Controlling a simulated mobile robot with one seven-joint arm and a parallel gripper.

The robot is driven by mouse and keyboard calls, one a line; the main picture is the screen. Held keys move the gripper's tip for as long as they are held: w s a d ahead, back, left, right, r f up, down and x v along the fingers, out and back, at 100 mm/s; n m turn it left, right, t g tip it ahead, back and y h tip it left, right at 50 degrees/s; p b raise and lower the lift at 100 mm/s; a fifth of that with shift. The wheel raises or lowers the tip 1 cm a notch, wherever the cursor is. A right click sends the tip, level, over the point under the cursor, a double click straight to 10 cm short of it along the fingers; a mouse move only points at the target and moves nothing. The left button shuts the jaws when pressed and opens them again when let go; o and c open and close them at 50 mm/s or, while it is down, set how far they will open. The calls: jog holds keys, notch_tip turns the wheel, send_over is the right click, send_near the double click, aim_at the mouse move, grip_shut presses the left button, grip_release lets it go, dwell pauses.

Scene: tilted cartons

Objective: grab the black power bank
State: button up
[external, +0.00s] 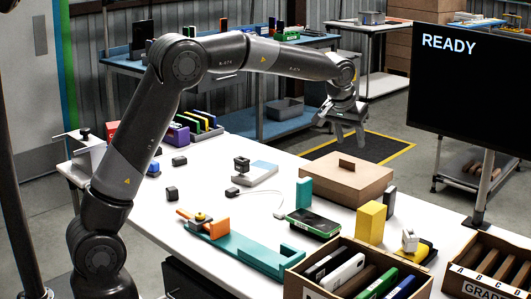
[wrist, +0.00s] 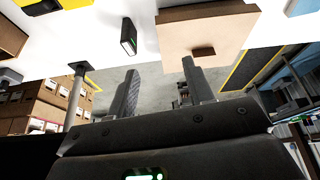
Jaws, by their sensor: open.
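My gripper (external: 350,138) is open and empty, raised beyond the far edge of the white table. Its two spread fingers (wrist: 160,88) show in the wrist view with nothing between them. Several dark items could be the black power bank; I cannot tell which. A black slab (external: 322,263) leans in the front carton. A dark flat device with green edges (external: 313,223) lies on the table. A small dark block (external: 390,202) stands beside the brown box. In the wrist view, a black block with a green-lit edge (wrist: 128,36) is near the box, apart from the fingers.
The brown box (external: 345,184) with a raised tab stands below my gripper, and a yellow block (external: 371,222) is close by. The front carton (external: 294,284) holds several slabs. A monitor (external: 470,85) is at the right. Small items are scattered across the white table (external: 235,150).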

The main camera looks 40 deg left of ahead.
send_near(390, 189)
jog(key=f, duration=0.2)
jog(key=x, duration=1.1)
jog(key=shift+w, duration=0.2)
jog(key=shift+r, duration=0.1)
grip_shut()
